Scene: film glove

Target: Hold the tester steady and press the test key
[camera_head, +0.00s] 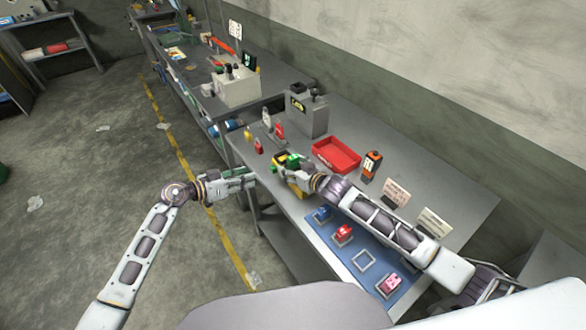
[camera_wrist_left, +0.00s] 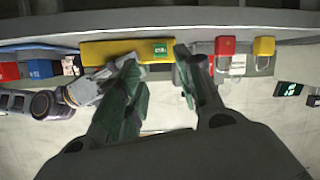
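A yellow tester (camera_head: 295,188) lies at the near edge of the grey workbench, partly hidden by my right gripper. In the left wrist view the long yellow body (camera_wrist_left: 100,51) shows a green label at its right end. My left gripper (camera_head: 256,179) is at the bench's left edge, beside the tester; in its wrist view the fingers (camera_wrist_left: 156,60) are apart with nothing clearly between them. My right gripper (camera_head: 286,172) is over the tester; it also shows in the left wrist view (camera_wrist_left: 88,88). Whether its fingers are shut is too small to tell. The test key cannot be made out.
A red tray (camera_head: 336,155) and an orange-black device (camera_head: 371,166) stand behind my right gripper. A grey box machine (camera_head: 306,112) stands at the back. A blue mat (camera_head: 343,262) holds several small parts.

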